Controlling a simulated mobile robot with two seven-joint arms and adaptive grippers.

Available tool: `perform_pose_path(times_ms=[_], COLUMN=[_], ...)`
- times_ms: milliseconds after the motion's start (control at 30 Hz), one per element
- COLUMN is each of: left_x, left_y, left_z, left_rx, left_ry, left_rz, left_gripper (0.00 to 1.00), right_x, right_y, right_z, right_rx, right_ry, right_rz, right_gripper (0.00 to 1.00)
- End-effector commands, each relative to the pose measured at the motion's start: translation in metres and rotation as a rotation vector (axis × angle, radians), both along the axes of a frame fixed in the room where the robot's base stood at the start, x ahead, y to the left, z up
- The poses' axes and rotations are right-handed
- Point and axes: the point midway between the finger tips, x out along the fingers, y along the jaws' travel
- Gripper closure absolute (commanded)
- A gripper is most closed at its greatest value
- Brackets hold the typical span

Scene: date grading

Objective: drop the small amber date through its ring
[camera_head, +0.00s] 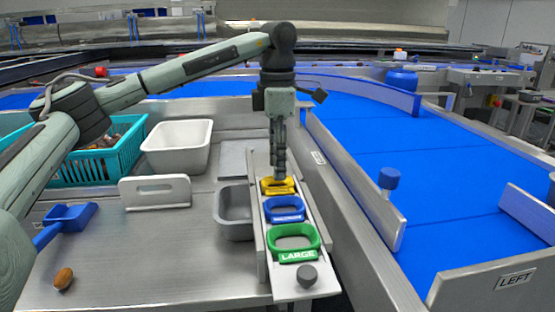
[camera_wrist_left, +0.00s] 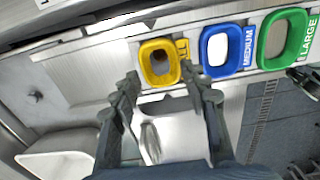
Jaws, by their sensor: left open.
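The yellow ring (camera_head: 279,186), the small one, is at the far end of a row on a narrow metal rack. My left gripper (camera_head: 279,176) points down just above it and hides part of it. In the left wrist view the yellow ring (camera_wrist_left: 144,70) lies just beyond the open fingertips (camera_wrist_left: 166,82), and no date is held between them. A brownish patch shows inside its opening; I cannot tell whether it is the small amber date. A brown date (camera_head: 64,279) lies on the table at the front left.
The blue MEDIUM ring (camera_head: 284,216) and green LARGE ring (camera_head: 295,256) share the rack. A grey bin (camera_head: 235,229), white tub (camera_head: 177,163), teal crate (camera_head: 107,171) and blue scoop (camera_head: 69,217) are to the left. A blue conveyor (camera_head: 440,170) runs right. The front table is largely clear.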

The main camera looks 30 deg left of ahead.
Motion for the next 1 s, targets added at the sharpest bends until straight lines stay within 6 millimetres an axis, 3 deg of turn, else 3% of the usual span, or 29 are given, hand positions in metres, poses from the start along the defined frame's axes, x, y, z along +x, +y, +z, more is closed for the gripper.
perform_pose_path(times_ms=[233, 600, 1000], left_x=[0.0, 0.0, 0.0], left_y=[0.0, 0.0, 0.0], left_z=[0.006, 0.035, 0.06], left_rx=[0.0, 0.0, 0.001], left_ry=[0.0, 0.0, -0.001], left_rz=[0.0, 0.0, 0.0], left_gripper=[0.55, 0.55, 0.55], right_x=[0.002, 0.0, 0.0], right_y=[-0.002, -0.001, 0.0], right_z=[0.005, 0.025, 0.022], right_rx=[-0.004, -0.001, 0.0], right_ry=[-0.001, 0.001, 0.001], right_rz=[0.001, 0.001, 0.0], right_gripper=[0.56, 0.56, 0.56])
